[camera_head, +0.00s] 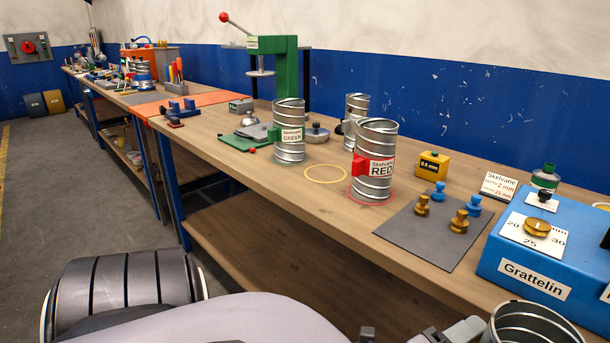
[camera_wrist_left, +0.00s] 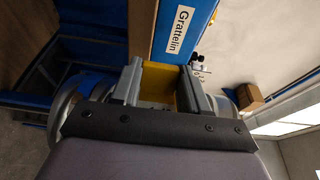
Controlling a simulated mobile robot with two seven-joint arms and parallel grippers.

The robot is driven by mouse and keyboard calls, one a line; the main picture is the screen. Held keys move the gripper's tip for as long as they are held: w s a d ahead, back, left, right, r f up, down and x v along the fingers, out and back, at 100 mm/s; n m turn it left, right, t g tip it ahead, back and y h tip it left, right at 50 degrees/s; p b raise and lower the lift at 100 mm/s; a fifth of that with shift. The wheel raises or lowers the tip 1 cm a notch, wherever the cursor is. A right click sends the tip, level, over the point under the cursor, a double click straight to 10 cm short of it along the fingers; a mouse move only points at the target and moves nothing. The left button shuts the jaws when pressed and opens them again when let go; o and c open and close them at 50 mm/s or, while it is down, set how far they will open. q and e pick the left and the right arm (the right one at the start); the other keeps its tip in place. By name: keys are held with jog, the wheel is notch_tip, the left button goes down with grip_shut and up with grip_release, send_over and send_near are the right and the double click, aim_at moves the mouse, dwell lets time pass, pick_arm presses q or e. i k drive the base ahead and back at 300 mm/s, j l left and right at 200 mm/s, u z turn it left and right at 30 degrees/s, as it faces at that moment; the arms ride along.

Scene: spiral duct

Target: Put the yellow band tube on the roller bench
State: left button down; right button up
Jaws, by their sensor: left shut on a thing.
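A metal spiral tube (camera_head: 530,325) is at the bottom right of the head view, cut off by the frame edge, its open top facing up. My left gripper (camera_head: 462,330) is beside it, mostly hidden behind my arm. In the left wrist view my left gripper (camera_wrist_left: 163,84) is shut on a yellow piece (camera_wrist_left: 158,82) between its fingers. Curved metal of the tube (camera_wrist_left: 62,108) shows on both sides behind the gripper. The blue Grattelin machine (camera_head: 545,262) stands at the right; no rollers can be made out on it. My right gripper is not in view.
The red-labelled tube (camera_head: 375,145) and green-labelled tube (camera_head: 289,128) stand upright on the wooden table (camera_head: 255,180). A bare yellow ring (camera_head: 325,174) lies between them. A grey mat (camera_head: 435,235) with brass and blue knobs lies left of the machine. A green press (camera_head: 280,70) stands behind.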

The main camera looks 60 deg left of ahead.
aim_at(322, 172)
jog(key=u, duration=1.05)
jog(key=i+j+u, duration=0.1)
jog(key=j, duration=0.2)
jog(key=i+j+u, duration=0.1)
jog(key=j, duration=0.2)
